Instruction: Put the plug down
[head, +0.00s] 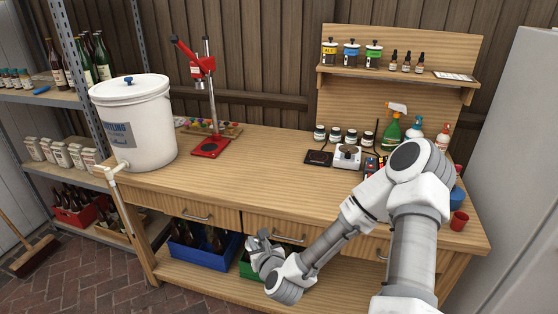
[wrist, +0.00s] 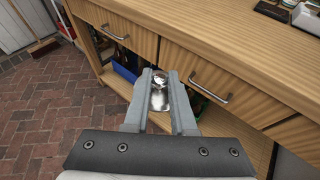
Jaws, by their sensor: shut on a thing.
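My gripper (head: 262,244) hangs in front of the workbench, below the level of its top and near the drawer fronts. In the wrist view my gripper (wrist: 160,76) is shut on a small shiny, silvery-clear piece, which I take to be the plug (wrist: 159,97). It sits between the two grey fingers, clear of the bench. Its lower end and exact shape are hard to make out. In the head view I cannot tell the plug apart from the fingers.
The wooden benchtop (head: 255,165) has wide free room in its middle. A white bucket (head: 135,130) with a tap and a red capper (head: 208,147) stand at left. A scale (head: 347,155), jars and spray bottles stand at right. Blue crate (head: 205,252) below.

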